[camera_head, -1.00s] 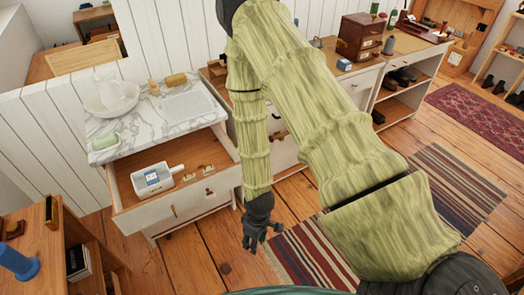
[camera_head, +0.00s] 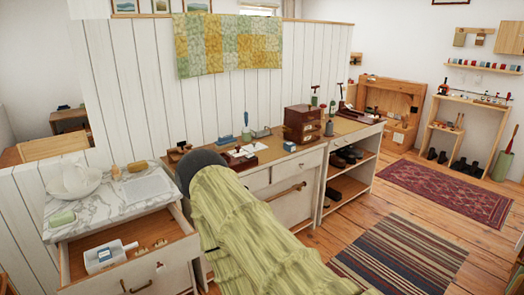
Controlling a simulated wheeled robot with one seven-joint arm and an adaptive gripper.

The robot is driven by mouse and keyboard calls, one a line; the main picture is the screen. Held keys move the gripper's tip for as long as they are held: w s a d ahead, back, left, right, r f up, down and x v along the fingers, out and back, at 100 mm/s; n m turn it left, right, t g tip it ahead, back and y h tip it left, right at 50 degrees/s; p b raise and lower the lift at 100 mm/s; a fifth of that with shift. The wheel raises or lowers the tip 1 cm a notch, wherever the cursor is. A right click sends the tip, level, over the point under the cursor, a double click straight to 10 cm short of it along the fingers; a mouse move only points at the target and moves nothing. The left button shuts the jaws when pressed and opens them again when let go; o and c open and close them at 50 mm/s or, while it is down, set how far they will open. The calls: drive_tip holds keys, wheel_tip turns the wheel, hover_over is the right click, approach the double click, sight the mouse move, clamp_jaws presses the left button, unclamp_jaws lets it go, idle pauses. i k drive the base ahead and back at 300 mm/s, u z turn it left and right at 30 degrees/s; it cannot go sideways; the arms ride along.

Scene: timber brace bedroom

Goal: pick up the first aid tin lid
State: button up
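I cannot pick out a first aid tin lid for certain in this view. A white item with a blue-marked label (camera_head: 108,256) lies in the open drawer (camera_head: 183,249) of the marble-topped washstand at the lower left; it is too small to tell what it is. My gripper is out of view; only my green-sleeved arm shows, at the lower middle, covering part of the desk front.
A bowl (camera_head: 88,187) with a pitcher and a green soap-like block (camera_head: 62,217) stand on the marble top (camera_head: 115,208). The desk holds a small wooden drawer chest (camera_head: 302,125) and several small items. A striped rug (camera_head: 400,258) lies on open floor at right.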

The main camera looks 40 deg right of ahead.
sight(254, 146)
drive_tip(key=z, duration=0.6)
drive_tip(key=i, duration=0.8)
drive_tip(key=z, duration=1)
drive_tip(key=i, duration=1.05)
drive_tip(key=u, duration=0.4)
drive_tip(key=i, duration=1.05)
drive_tip(key=u, duration=0.55)
